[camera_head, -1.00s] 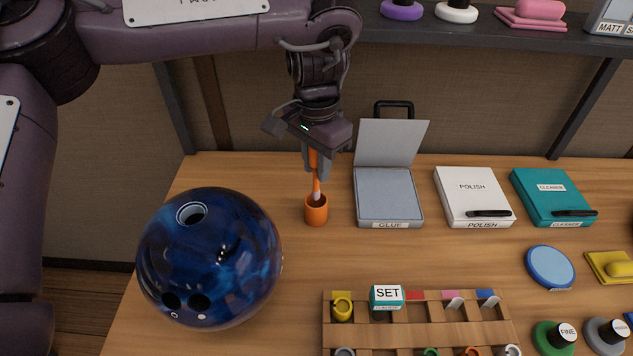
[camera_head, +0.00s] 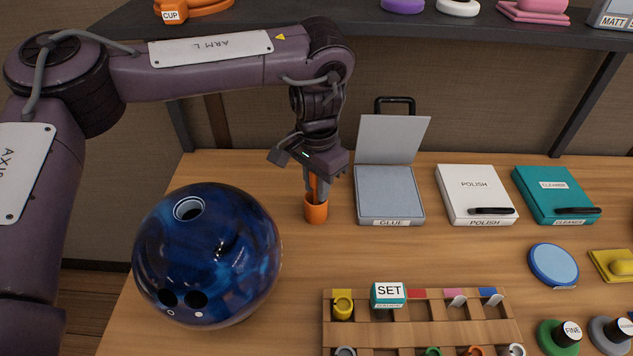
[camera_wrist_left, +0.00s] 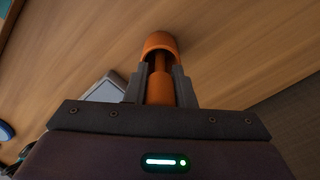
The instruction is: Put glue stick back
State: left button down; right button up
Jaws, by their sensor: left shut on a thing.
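The glue stick (camera_head: 313,183) is a thin orange stick, and it also shows in the left wrist view (camera_wrist_left: 161,88). My left gripper (camera_head: 317,190) is shut on it from above. Its lower end is inside the orange cup (camera_head: 316,211), which stands upright on the table; the tip is hidden by the cup's rim. In the left wrist view the orange cup (camera_wrist_left: 160,42) lies just beyond the fingertips. The grey box labelled GLUE (camera_head: 388,196) stands open to the right of the cup. My right gripper is not in view.
A blue bowling ball (camera_head: 208,256) is close on the left. A wooden rack (camera_head: 420,312) with a SET block (camera_head: 388,295) is in front. A white POLISH box (camera_head: 474,194) and a teal CLEANER box (camera_head: 556,193) stand to the right. A dark shelf (camera_head: 300,24) is above.

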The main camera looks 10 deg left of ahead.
pick_arm(q)
jog(key=c, duration=1.2)
grip_release()
jog(key=shift+c, duration=0.2)
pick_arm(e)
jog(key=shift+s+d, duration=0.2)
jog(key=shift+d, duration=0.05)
pick_arm(q)
jog(key=shift+r, duration=0.45)
notch_tip(320, 180, up, 11)
jog(key=shift+f+p, duration=0.2)
jog(key=shift+p, duration=1.05)
jog(key=shift+r, duration=0.4)
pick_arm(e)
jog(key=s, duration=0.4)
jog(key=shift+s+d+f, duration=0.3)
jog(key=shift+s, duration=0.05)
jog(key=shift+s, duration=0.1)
